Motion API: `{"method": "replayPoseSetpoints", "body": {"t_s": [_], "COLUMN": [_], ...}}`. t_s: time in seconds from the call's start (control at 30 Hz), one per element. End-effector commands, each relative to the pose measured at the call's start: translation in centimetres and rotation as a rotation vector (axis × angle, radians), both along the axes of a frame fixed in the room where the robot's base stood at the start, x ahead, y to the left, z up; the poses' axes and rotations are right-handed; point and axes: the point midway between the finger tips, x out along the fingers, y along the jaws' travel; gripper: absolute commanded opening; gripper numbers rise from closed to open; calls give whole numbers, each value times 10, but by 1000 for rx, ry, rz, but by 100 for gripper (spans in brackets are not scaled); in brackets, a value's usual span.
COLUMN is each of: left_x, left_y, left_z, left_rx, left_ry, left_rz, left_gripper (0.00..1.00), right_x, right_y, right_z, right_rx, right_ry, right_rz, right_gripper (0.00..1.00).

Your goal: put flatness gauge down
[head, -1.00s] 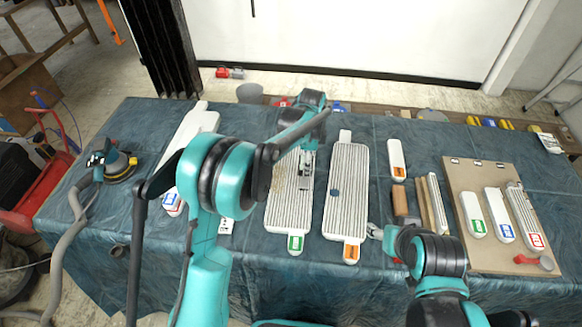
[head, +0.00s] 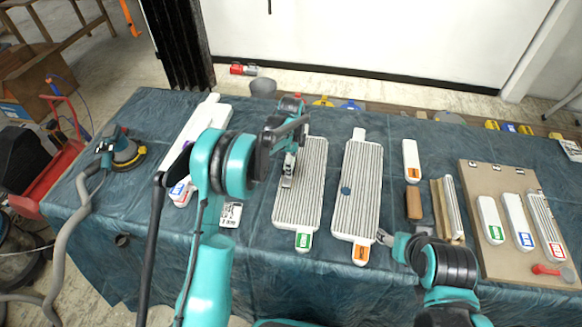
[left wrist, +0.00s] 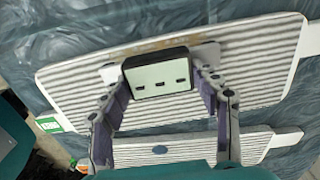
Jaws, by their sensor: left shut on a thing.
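The flatness gauge (left wrist: 158,73) is a dark block with a pale face bearing several small dark marks. My left gripper (left wrist: 160,82) is shut on it, one finger on each side, in the left wrist view. In the head view my left gripper (head: 288,172) is over the left part of the ribbed relief panel with a green tag (head: 308,190). The gauge is close over or on the ribs; I cannot tell whether it touches. My right gripper (head: 391,240) is near the orange-tagged panel's lower right; its finger opening is unclear.
The orange-tagged ribbed panel (head: 357,190) lies to the right, with a dark blue spot. A board with small samples (head: 480,180) lies far right. A sander (head: 122,152) and white pieces (head: 205,118) are at left. Blue cloth is bare along the front.

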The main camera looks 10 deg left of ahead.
Motion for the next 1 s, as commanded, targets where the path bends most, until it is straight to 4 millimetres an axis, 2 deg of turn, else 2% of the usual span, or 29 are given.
{"method": "replayPoseSetpoints", "body": {"t_s": [0.07,0.4,0.43,0.5,0.83,1.0], "left_x": [0,0,0,0,0,0], "left_y": [0,0,0,0,0,0], "left_z": [-9,-11,-12,-11,-9,9], "left_rx": [0,0,0,0,0,0], "left_ry": [0,0,0,0,0,0], "left_rz": [0,0,0,0,0,0], "left_gripper": [23,23,64,82,82,82], "right_x": [0,0,0,0,0,0], "right_y": [0,0,0,0,0,0], "right_z": [-4,-6,-6,-5,-4,3], "right_rx": [0,0,0,0,0,0], "right_ry": [0,0,0,0,0,0], "right_rz": [0,0,0,0,0,0], "right_gripper": [59,59,59,59,59,59]}}
